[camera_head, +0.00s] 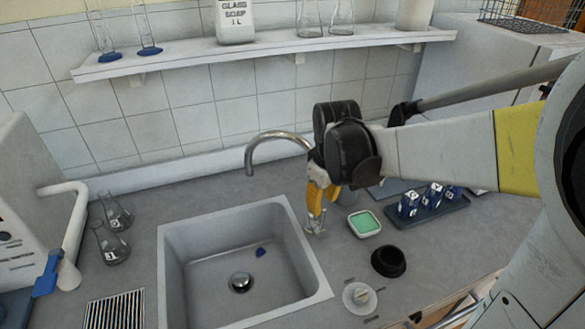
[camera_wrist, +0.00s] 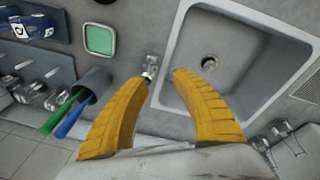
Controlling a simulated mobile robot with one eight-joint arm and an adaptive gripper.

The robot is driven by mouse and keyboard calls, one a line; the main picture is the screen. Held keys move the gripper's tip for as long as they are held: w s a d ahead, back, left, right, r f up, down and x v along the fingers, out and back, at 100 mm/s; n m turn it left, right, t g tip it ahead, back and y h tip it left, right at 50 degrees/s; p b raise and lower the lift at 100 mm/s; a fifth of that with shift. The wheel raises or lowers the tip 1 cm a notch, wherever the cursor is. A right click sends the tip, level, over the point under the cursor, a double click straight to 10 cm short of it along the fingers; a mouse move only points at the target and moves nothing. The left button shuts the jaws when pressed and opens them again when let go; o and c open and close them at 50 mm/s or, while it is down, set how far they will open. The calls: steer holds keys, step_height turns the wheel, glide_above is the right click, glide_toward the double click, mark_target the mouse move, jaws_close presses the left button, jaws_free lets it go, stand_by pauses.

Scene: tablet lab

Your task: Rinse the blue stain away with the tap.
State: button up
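The blue stain (camera_head: 261,252) is a small dark blue patch on the floor of the grey sink (camera_head: 182,300), close to the round drain (camera_head: 240,282). The curved metal tap (camera_head: 272,137) arches over the back of the sink; my arm hides part of it. A small metal fitting, apparently the tap's handle (camera_head: 316,226), stands at the sink's right edge. My gripper (camera_head: 317,205) points down just above it. In the wrist view the yellow fingers (camera_wrist: 163,78) are apart, with the metal fitting (camera_wrist: 151,66) between and just beyond the tips. I cannot tell whether they touch it. I cannot make out the stain there.
A green sponge in a dish (camera_head: 364,223), a black bowl (camera_head: 388,261) and a rack of blue-labelled bottles (camera_head: 425,205) stand right of the sink. Glass flasks (camera_head: 112,243) stand left. A shelf (camera_head: 270,47) with glassware runs above. A cup with coloured sticks (camera_wrist: 90,85) is near the fingers.

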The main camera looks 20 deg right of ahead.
mark_target(322, 229)
steer(key=shift+n+g, duration=0.8)
steer(key=w+d+p, duration=0.1)
steer(key=w+d+f+p, duration=0.1)
steer(key=w, duration=0.1)
steer(key=shift+w+d+f, duration=0.1)
steer(key=shift+w+d, duration=0.1)
steer(key=shift+w, duration=0.05)
steer(key=shift+w+d+f, duration=0.1)
steer(key=shift+f, duration=0.15)
step_height(322, 229, down, 11)
steer(key=shift+w+d+r+b, duration=0.1)
steer(key=shift+d+b, duration=0.05)
steer(key=shift+b, duration=0.8)
jaws_close()
